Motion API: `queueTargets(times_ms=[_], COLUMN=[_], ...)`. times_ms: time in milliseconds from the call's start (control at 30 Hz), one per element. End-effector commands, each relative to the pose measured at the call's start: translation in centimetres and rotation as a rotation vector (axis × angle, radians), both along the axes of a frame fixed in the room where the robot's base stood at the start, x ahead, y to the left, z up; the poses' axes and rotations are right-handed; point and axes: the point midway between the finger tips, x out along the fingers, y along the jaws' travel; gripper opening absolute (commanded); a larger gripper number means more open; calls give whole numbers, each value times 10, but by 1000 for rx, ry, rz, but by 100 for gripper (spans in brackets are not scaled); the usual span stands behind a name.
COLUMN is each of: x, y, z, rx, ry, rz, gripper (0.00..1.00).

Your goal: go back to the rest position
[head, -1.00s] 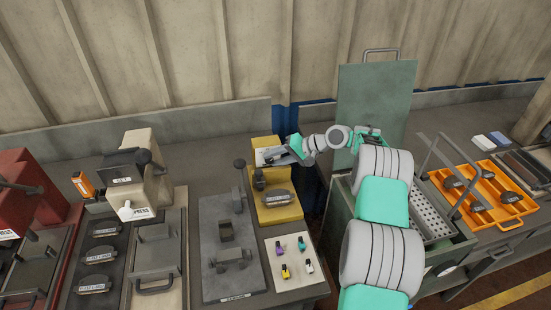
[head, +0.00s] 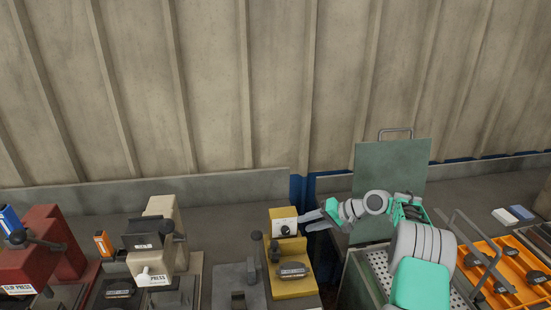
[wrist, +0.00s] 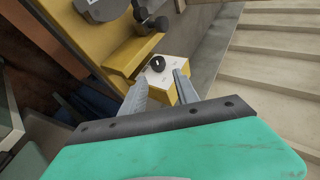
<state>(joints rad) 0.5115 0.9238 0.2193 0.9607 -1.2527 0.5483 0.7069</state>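My gripper (head: 312,220) is at the right of the yellow fixture (head: 292,282), close to its white panel with a black knob (head: 285,228). In the wrist view my gripper (wrist: 160,88) has its two grey fingers apart, with nothing held between them. The white panel (wrist: 178,74) and its black knob (wrist: 157,63) show just beyond the fingertips. I cannot tell whether a finger touches the panel. My arm reaches in from the right, in front of the green raised lid (head: 385,170).
The green bin (head: 357,280) with a perforated inside stands below my arm. An orange tray (head: 525,290) with dark parts is at the right. The beige press (head: 165,240) and red press (head: 50,250) stand at the left. A ribbed wall (head: 250,90) closes the back.

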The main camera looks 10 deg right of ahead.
Motion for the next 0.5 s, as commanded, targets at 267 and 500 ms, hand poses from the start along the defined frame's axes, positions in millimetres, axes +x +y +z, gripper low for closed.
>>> queueTargets(times_ms=[267, 500], x=[-36, -149], y=[49, 70], z=[87, 127], rx=[-340, -630], ry=[-58, -76], rz=[18, 33], gripper=[37, 37])
